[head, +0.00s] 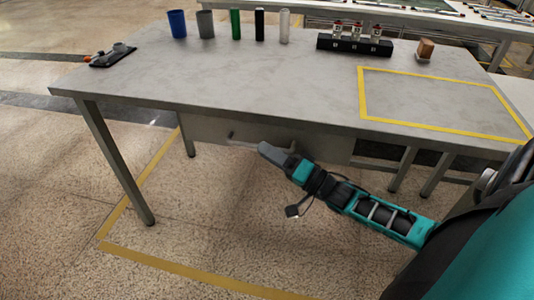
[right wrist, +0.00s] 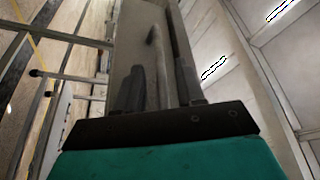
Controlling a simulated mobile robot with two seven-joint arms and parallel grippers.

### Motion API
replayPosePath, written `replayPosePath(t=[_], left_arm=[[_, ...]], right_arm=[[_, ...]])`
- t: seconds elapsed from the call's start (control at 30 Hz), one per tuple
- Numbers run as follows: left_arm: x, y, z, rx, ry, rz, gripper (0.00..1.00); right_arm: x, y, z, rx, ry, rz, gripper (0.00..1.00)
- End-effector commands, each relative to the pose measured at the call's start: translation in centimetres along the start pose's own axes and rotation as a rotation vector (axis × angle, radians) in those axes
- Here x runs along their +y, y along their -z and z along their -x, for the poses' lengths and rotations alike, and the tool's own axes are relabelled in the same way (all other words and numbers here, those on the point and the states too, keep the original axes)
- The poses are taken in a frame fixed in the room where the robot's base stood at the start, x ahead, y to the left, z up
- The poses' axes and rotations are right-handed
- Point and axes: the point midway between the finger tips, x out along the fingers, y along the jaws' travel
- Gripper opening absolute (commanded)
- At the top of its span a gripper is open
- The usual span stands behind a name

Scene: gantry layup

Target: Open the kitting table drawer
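The kitting table (head: 230,85) has a grey drawer (head: 205,130) under its top, and the drawer appears shut. Its bar handle (head: 245,143) shows on the drawer front, partly hidden by my right gripper (head: 268,150). The gripper reaches the handle from the right, below the table's front edge. In the right wrist view the two fingers (right wrist: 160,85) are apart, with the handle (right wrist: 154,45) appearing between them. I cannot tell whether either finger touches it. My left gripper is out of view.
A black tool (head: 113,55) lies at the left. A table leg (head: 115,160) stands left; the floor in front is clear.

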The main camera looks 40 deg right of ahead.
Motion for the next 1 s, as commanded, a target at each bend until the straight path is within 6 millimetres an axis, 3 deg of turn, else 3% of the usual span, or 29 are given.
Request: replayPosePath(t=[0.4,0.8,1.0], left_arm=[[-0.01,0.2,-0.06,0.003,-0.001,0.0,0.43],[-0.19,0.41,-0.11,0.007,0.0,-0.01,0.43],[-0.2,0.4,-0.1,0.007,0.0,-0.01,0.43]], right_arm=[[0.02,-0.03,-0.98,-0.001,-0.001,-0.001,0.38],[0.02,-0.02,-0.96,0.0,-0.001,0.0,0.01],[0.02,-0.01,-0.95,-0.001,-0.001,0.0,0.0]])
